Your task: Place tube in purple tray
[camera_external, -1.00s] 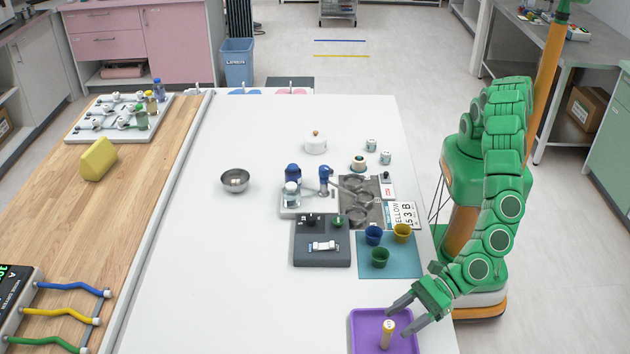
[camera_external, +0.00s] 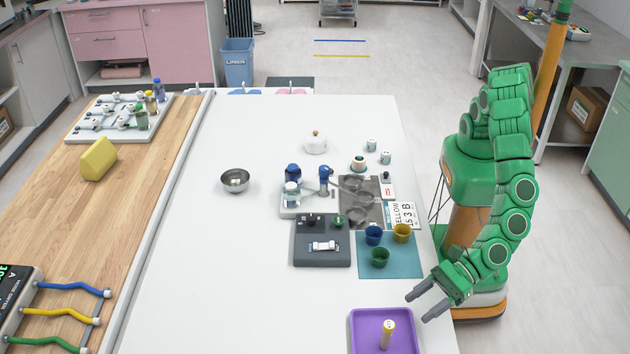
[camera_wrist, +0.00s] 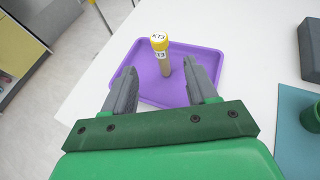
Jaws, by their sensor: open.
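The tube (camera_external: 388,336) has a yellow cap and stands upright in the purple tray (camera_external: 358,330) at the table's near right edge. My gripper (camera_external: 416,308) is open and empty, above and to the right of the tray. In the wrist view my gripper (camera_wrist: 163,90) has its fingers spread, with the tube seen beyond and between them, apart from both.
A teal mat (camera_external: 400,268) with blue, yellow and green cups lies behind the tray. A dark grey block (camera_external: 308,257) stands to its left. A metal bowl (camera_external: 235,180) sits farther back. The white table left of the tray is clear.

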